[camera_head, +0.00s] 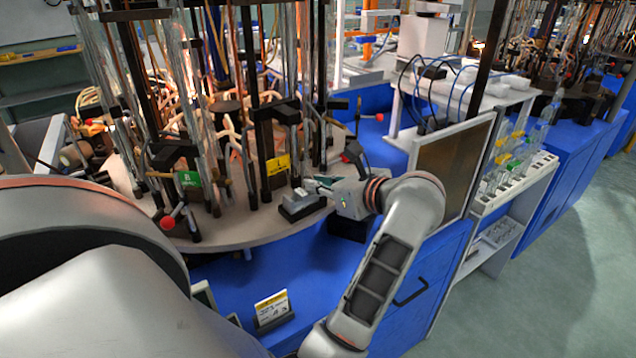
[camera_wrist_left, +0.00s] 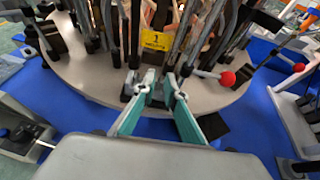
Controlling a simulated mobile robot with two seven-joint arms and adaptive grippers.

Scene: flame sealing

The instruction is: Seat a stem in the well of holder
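My left gripper (camera_head: 308,188) is at the rim of the round grey platform (camera_head: 245,233), beside a small dark grey block (camera_head: 300,208) with a paler top. The block may be the holder; I cannot make out a well in it. In the left wrist view the teal-sided fingers of this gripper (camera_wrist_left: 162,92) stand apart, with a gap between the tips. I see nothing clearly gripped, but a thin clear stem might not show. Several glass stems (camera_head: 180,75) stand upright among dark rods on the platform. Which stem is the task's cannot be told. My right gripper is not in view.
Dark rods, clamps and a yellow label (camera_head: 277,165) crowd the platform beyond the gripper. A red knob (camera_wrist_left: 227,78) is close on the right in the wrist view. A blue bench (camera_head: 300,270) lies below, bearing a small sign (camera_head: 272,307). A glassware rack (camera_head: 515,180) stands right.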

